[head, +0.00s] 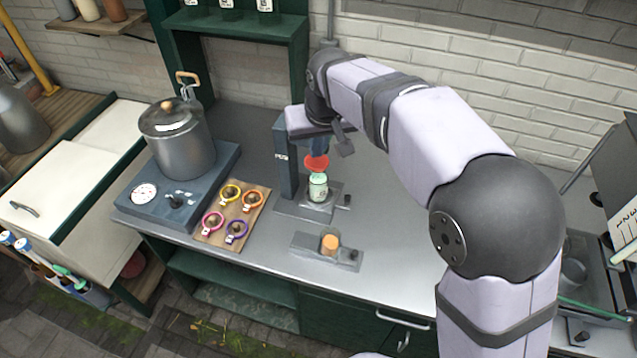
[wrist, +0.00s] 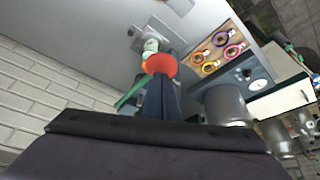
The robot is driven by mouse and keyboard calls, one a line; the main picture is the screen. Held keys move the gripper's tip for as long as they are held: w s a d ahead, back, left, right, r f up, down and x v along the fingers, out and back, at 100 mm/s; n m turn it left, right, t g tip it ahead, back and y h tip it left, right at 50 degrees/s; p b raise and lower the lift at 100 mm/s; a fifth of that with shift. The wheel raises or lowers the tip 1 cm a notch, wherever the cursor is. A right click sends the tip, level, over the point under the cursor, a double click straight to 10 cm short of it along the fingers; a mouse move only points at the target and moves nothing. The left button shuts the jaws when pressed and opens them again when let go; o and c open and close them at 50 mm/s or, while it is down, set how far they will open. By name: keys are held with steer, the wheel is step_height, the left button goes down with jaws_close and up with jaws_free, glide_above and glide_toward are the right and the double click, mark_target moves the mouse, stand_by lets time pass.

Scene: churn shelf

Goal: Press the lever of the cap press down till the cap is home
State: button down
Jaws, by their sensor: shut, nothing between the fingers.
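The cap press (head: 287,160) is a blue-grey column on a flat base at the middle of the counter. A red round piece (head: 317,162), which looks like the lever's end, is above a small jar with a pale green label (head: 318,188). The jar stands upright on the press base. My gripper (head: 319,152) is shut and empty, pointing down with its tips at the red piece; I cannot tell whether they touch. In the wrist view the red piece (wrist: 162,64) lies just beyond my blue fingers, with the jar (wrist: 150,46) behind it. The cap and most of the lever are hidden.
A fixture with an orange cylinder (head: 330,243) stands in front of the press. Left are a wooden board with several coloured rings (head: 232,215) and a lidded pot (head: 178,140) on a burner. The counter right of the press is largely clear. A green shelf (head: 235,25) rises behind.

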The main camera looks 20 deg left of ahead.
mark_target(317, 162)
steer(key=shift+f, duration=0.1)
stand_by(0.3)
steer(key=shift+f+b, duration=0.9)
steer(key=shift+f, duration=0.45)
steer(key=shift+f+b, duration=0.6)
steer(key=shift+f, duration=0.15)
steer(key=shift+s+f+b, duration=0.1)
steer(key=shift+f+b, duration=0.45)
steer(key=shift+f, duration=0.2)
